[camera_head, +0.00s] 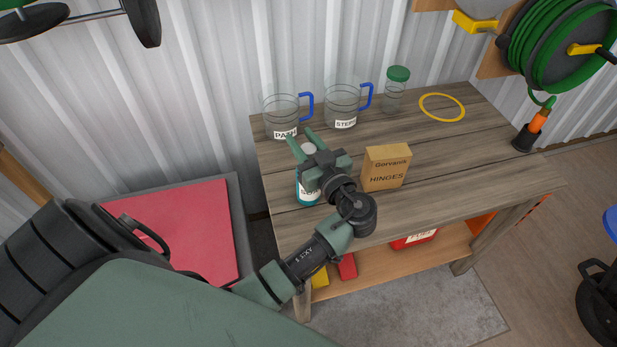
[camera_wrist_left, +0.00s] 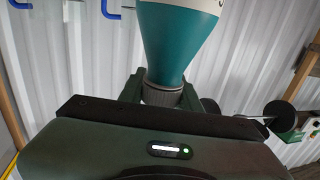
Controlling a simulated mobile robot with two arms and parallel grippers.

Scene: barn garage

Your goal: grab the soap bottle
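The soap bottle (camera_head: 307,193) is teal with a white label and a light cap, upright at the workbench's near left part. My left gripper (camera_head: 306,139) reaches over it and partly hides it. Its two fingers lie on either side of the cap. In the left wrist view the teal bottle (camera_wrist_left: 178,45) fills the top middle, and its grey cap (camera_wrist_left: 162,95) sits between the fingers with no clear gap, so the gripper looks shut on it. I cannot tell whether the bottle's base touches the bench. My right gripper is not in view.
On the wooden workbench (camera_head: 450,180) stand a Hinges box (camera_head: 386,167) close right of the gripper, two clear mugs (camera_head: 283,112) (camera_head: 343,105) with blue handles behind, a green-lidded jar (camera_head: 395,90) and a yellow ring (camera_head: 442,107).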

